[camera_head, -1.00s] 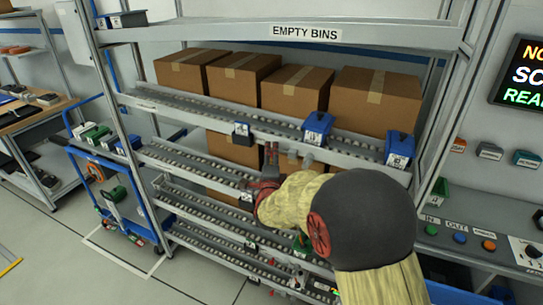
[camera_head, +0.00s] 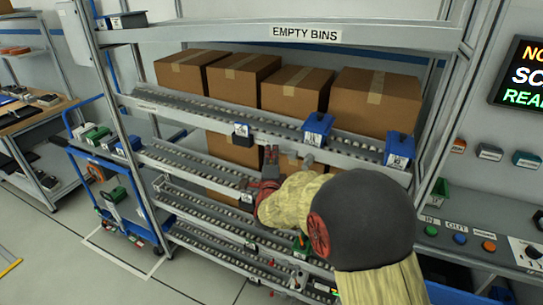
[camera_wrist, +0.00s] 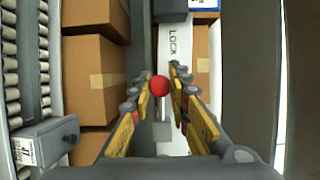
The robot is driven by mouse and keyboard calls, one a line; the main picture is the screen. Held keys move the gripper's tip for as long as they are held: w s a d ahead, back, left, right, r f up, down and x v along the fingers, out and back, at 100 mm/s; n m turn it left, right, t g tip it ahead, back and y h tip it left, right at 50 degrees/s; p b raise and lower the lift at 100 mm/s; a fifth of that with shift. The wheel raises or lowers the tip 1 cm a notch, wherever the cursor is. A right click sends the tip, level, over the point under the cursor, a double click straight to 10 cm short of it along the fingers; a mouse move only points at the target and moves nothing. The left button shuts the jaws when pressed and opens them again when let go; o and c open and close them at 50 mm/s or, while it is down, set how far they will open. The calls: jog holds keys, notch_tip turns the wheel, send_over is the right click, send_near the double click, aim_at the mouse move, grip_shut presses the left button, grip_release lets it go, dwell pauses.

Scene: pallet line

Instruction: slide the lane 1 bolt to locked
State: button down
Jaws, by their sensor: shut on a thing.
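The bolt's round red knob (camera_wrist: 160,86) shows between the fingers of my gripper (camera_wrist: 161,84) in the wrist view. The fingers are shut on it. A white strip with the word LOCK (camera_wrist: 173,45) lies just beyond the knob, up in the picture. In the head view my gripper (camera_head: 271,156) is at the rail below the upper roller lane, and the knob is too small or hidden to make out there. The rest of the bolt is mostly hidden by the fingers.
Brown boxes (camera_head: 296,88) stand on the upper roller lane. A grey bracket with a dark knob (camera_wrist: 50,140) is at lower left in the wrist view. A blue cart (camera_head: 118,190) stands to the left.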

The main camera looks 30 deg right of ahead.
dwell(0.4)
jog(key=shift+s+d+f+b, duration=0.1)
jog(key=shift+s+d+b, duration=0.6)
jog(key=shift+s, duration=0.25)
jog(key=shift+s+d+f+b, duration=0.1)
jog(key=shift+s+d+b, duration=0.45)
jog(key=shift+s+d, duration=0.3)
jog(key=shift+s, duration=0.1)
jog(key=c, duration=2)
grip_release()
jog(key=shift+s+r, duration=0.15)
jog(key=o, duration=0.3)
jog(key=shift+a, duration=0.1)
jog(key=v, duration=1.1)
jog(key=shift+s+a, duration=0.2)
jog(key=shift+s, duration=0.15)
